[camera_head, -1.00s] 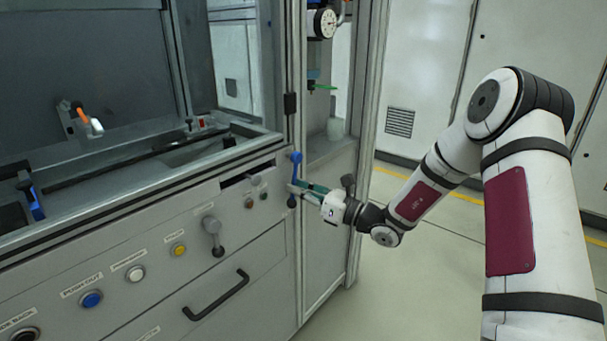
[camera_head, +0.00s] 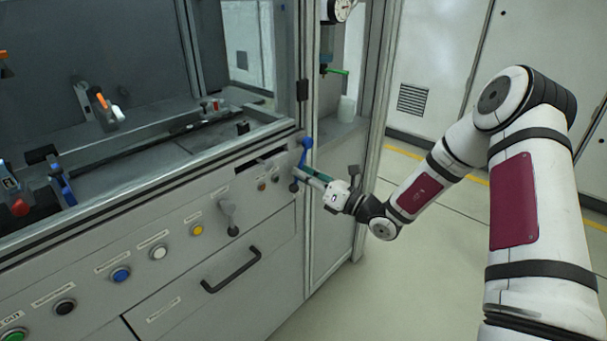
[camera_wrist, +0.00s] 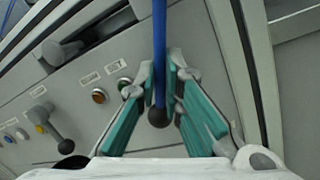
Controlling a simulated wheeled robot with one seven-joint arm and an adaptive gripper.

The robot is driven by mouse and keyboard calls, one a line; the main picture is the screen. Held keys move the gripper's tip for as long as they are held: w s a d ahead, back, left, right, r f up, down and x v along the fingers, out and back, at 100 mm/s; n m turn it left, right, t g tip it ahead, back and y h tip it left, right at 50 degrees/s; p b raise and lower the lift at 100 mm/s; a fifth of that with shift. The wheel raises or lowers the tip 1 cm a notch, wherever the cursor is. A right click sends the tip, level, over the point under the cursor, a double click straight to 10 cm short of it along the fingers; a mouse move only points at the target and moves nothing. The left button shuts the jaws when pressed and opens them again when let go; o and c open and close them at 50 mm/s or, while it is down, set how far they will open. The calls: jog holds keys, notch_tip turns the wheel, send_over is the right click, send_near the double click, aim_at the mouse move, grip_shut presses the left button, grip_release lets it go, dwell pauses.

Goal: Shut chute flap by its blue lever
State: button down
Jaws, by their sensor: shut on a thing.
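The blue lever (camera_head: 306,149) is on the front panel beside the cabinet's corner post. It slants down to a dark ball knob (camera_head: 294,187). In the wrist view the blue lever (camera_wrist: 160,38) runs down between the teal-padded fingers, with its dark knob (camera_wrist: 158,117) between them. My gripper (camera_head: 306,174) is shut on the lever just above the knob; its fingers (camera_wrist: 163,78) also show in the wrist view. A dark slot (camera_head: 262,163) shows in the panel left of the lever. I cannot tell which part is the flap.
A grey knobbed lever (camera_head: 228,216), a yellow button (camera_head: 197,230) and several other buttons line the panel. A black drawer handle (camera_head: 231,270) sits below. The glazed cabinet's post (camera_head: 313,240) is close to my gripper. The floor (camera_head: 400,285) at right is open.

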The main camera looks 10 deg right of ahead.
jog(key=c, duration=1.7)
grip_release()
jog(key=v, duration=1.2)
